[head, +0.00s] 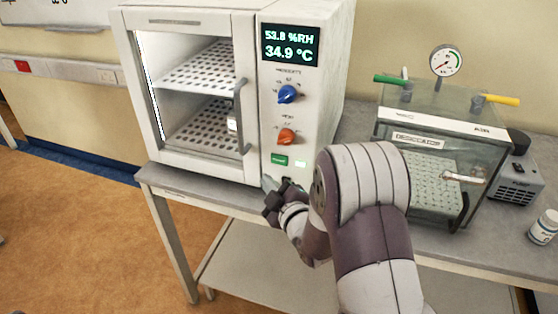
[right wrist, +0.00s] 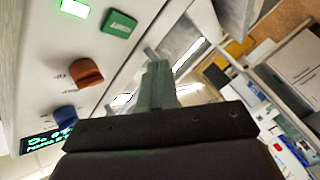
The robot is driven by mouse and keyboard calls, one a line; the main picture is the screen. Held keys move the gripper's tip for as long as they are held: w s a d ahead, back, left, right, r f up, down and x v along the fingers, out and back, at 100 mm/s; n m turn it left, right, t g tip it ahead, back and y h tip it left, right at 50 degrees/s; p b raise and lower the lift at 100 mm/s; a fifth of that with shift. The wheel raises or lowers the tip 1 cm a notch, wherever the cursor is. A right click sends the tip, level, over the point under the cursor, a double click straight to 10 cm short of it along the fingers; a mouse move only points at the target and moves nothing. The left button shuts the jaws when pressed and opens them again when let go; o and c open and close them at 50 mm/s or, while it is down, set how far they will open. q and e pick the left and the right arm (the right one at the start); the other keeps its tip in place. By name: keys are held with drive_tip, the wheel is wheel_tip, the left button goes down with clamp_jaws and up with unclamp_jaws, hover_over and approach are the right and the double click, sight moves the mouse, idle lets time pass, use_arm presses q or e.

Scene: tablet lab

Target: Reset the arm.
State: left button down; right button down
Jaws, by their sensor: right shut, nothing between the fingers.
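My right arm reaches up from the bottom of the head view. Its gripper (head: 268,186) is shut and empty, close in front of the lower front of the white climate chamber (head: 222,170), below the chamber's control panel. In the right wrist view the shut fingers (right wrist: 156,75) point up beside the panel. Whether they touch the chamber cannot be told. The panel carries a blue knob (head: 287,94), an orange knob (head: 286,136), a green button (head: 279,160) and a lit button (head: 301,163). The display (head: 290,45) reads 53.8 %RH and 34.9 °C. My left gripper is not in view.
A clear vacuum box (head: 440,130) with a gauge (head: 445,61) and a yellow-handled valve (head: 500,99) stands right of the chamber. A grey pump (head: 515,180) and a white bottle (head: 543,227) are at the far right. The table's front edge (head: 205,204) runs below the gripper.

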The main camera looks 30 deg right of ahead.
idle(0.7)
drive_tip(key=s+f+m+g, duration=0.7)
drive_tip(key=f+g, duration=0.2)
drive_tip(key=f, duration=0.1)
drive_tip(key=s+a+r+m+g+y+p, duration=0.1)
drive_tip(key=s+a+r+g, duration=0.3)
drive_tip(key=s+a, duration=0.6)
drive_tip(key=a+g, duration=0.1)
drive_tip(key=g, duration=0.1)
drive_tip(key=shift+s+m+g+p, duration=0.35)
drive_tip(key=shift+m+g+p, duration=0.05)
